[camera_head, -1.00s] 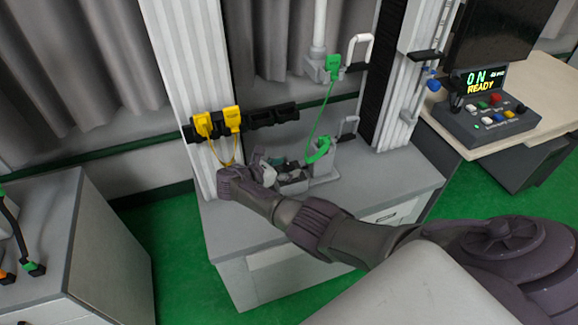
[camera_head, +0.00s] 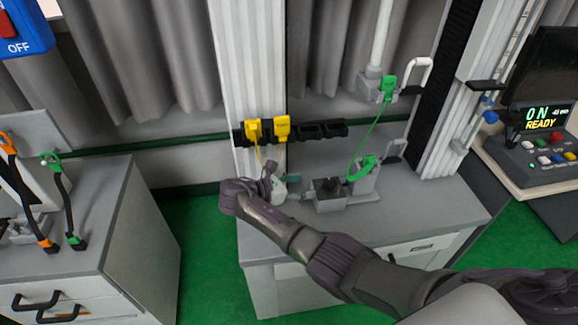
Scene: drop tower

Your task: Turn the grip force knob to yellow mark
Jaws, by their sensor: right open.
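I cannot make out the grip force knob or a yellow mark in this view; they may be too small or hidden. My right arm reaches in from the lower right, over the grey cabinet. My right gripper (camera_head: 284,186) is open, beside the foot of the white column and just left of a small grey fixture (camera_head: 329,194). The gripper is small and partly hidden by its own wrist, and I see nothing held in it. My left gripper is not in view.
Yellow plugs (camera_head: 282,127) sit in a black rack (camera_head: 310,130) above the gripper. A green cable runs from a green plug (camera_head: 388,88) to a green part (camera_head: 362,168). A control box (camera_head: 545,148) stands right, and a cabinet with cables (camera_head: 105,225) left.

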